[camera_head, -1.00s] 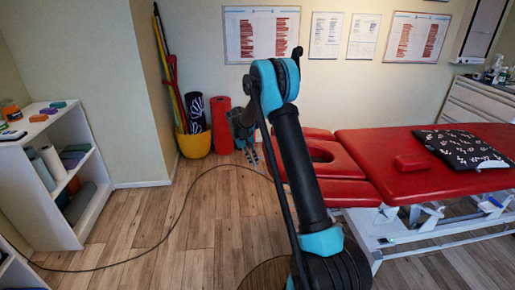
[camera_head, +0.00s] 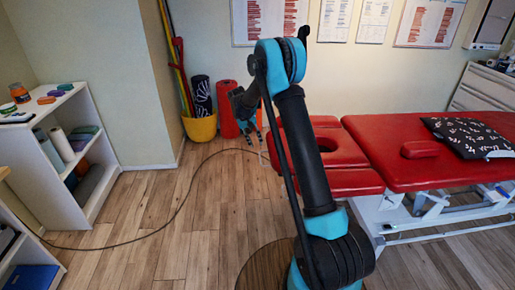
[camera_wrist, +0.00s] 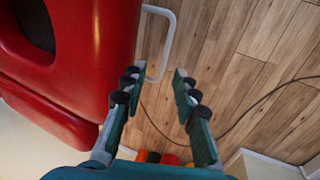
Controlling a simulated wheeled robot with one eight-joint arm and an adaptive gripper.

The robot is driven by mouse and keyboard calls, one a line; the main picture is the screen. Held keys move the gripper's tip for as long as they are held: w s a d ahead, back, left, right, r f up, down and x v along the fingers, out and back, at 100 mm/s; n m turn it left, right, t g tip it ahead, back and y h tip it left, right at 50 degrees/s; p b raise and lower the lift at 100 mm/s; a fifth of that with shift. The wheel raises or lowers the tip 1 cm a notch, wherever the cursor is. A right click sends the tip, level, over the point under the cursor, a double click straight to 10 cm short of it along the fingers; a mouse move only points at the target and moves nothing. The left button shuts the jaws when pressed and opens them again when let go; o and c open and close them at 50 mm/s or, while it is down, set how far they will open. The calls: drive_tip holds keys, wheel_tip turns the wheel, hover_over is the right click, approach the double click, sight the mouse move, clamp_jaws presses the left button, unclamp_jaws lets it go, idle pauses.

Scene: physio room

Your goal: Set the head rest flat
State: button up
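The red head rest (camera_head: 354,182) with its face hole is at the left end of the treatment table (camera_head: 400,135); my arm hides part of it, and its tilt is hard to tell. In the wrist view the red head rest cushion (camera_wrist: 105,50) fills the left side, with a dark opening at the top left. A white looped bar (camera_wrist: 169,40) sticks out from beside the cushion. My gripper (camera_wrist: 160,74) is open and empty, its fingertips close to the near end of this bar; contact cannot be told. My gripper also shows left of the head rest in the head view (camera_head: 258,128).
A patterned black pillow (camera_head: 470,135) lies on the table. A yellow bucket (camera_head: 200,130) and a red roll (camera_head: 227,117) stand by the wall. A cable (camera_head: 150,232) crosses the floor. White shelves (camera_head: 105,150) stand left; the wooden floor between is mostly clear.

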drive_tip(key=v, duration=0.7)
drive_tip(key=shift+r, duration=0.1)
